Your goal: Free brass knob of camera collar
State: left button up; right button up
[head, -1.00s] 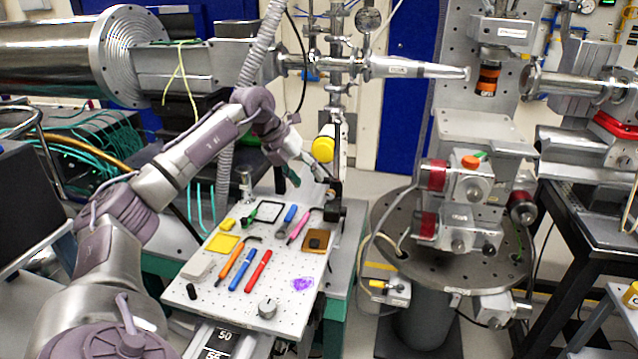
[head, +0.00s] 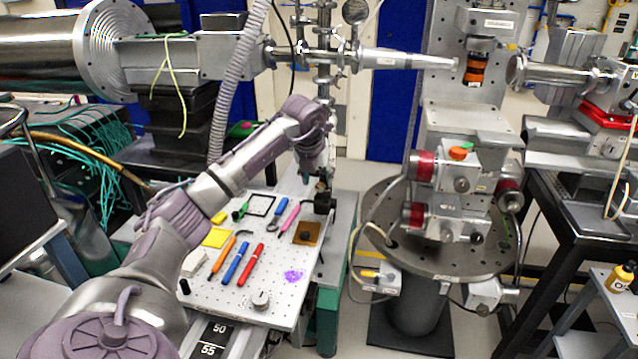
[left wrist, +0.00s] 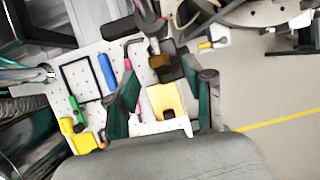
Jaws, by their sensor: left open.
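A small brownish, brass-coloured piece (left wrist: 159,62), which looks like the collar knob, shows in the left wrist view beside a dark block (left wrist: 174,72). In the head view the dark camera and collar part (head: 323,198) stands at the board's right edge; I cannot make out the knob there. My left gripper (left wrist: 160,78) is open, its two green fingers spread either side of the brass-coloured piece and the dark block. Contact cannot be told. In the head view my left wrist hangs just above the dark part, and the fingers are mostly hidden. My right gripper is not in view.
The perforated board (head: 216,291) holds pens, a yellow pad (head: 216,238), a brown plate (head: 307,233) and a grey knob (head: 260,299). A vertical metal post rises behind my left wrist. The round stage table (head: 440,262) stands to the right, with a floor gap between.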

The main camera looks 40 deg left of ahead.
aim_at(319, 186)
pick_arm(q)
jog(key=shift+x, duration=1.5)
jog(key=shift+c, duration=0.2)
grip_shut()
